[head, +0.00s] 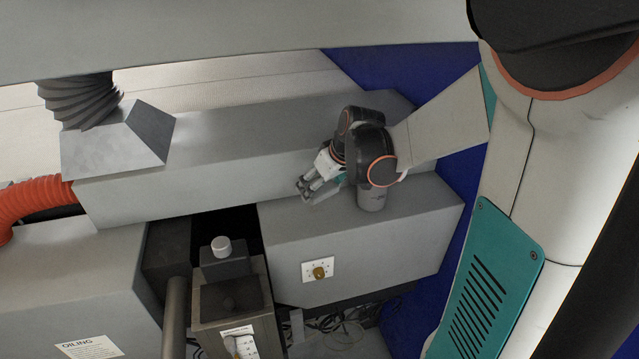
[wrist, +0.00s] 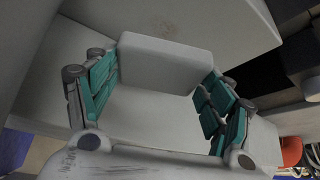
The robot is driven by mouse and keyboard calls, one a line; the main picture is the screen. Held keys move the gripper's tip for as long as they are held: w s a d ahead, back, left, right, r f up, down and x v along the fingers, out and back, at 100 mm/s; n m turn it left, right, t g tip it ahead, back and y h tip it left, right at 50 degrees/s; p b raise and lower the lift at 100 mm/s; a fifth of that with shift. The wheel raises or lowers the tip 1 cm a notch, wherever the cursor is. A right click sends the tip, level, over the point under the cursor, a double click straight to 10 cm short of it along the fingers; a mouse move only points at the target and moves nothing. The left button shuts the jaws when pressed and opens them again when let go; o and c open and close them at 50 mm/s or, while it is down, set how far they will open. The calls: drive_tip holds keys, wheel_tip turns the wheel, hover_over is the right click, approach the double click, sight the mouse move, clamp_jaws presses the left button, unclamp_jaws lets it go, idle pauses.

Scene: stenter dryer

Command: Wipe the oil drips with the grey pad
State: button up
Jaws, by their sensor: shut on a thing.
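My gripper (head: 313,188) is over the grey housing's top, near the step between its lower block (head: 390,235) and the long raised block behind. In the wrist view the grey pad (wrist: 165,65) is a pale, rounded block held between the two teal-padded fingers. The pad is close to a grey housing surface; I cannot tell whether it touches. In the head view the pad is hard to make out against the gripper and the housing. A faint darkish mark shows on the surface beyond the pad in the wrist view; I cannot tell whether it is oil.
A metal box with a white-capped top (head: 221,246) stands in the gap left of the lower block. A socket plate with a brass knob (head: 319,271) is on the block's front. An orange hose (head: 35,205) and grey bellows duct (head: 78,98) are at left.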

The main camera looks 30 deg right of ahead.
drive_tip(key=b, duration=0.3)
hover_over(315, 210)
drive_tip(key=s, duration=0.2)
drive_tip(key=shift+s+d+f, duration=0.1)
drive_tip(key=shift+d+f, duration=0.05)
drive_tip(key=shift+f, duration=2.55)
drive_tip(key=shift+f+b, duration=0.95)
drive_tip(key=shift+b, duration=0.1)
drive_tip(key=shift+w+d+r+b, duration=0.1)
drive_tip(key=shift+w+d+b, duration=0.2)
drive_tip(key=shift+w, duration=0.65)
drive_tip(key=shift+w+d+r+b, duration=0.1)
drive_tip(key=shift+w+d+b, duration=0.15)
drive_tip(key=shift+w, duration=0.65)
drive_tip(key=shift+s, duration=0.1)
drive_tip(key=shift+s+a, duration=0.3)
drive_tip(key=shift+s, duration=0.6)
drive_tip(key=shift+s+a, duration=0.25)
drive_tip(key=shift+s, duration=0.65)
drive_tip(key=shift+r+p, duration=2.05)
drive_tip(key=shift+r, duration=1)
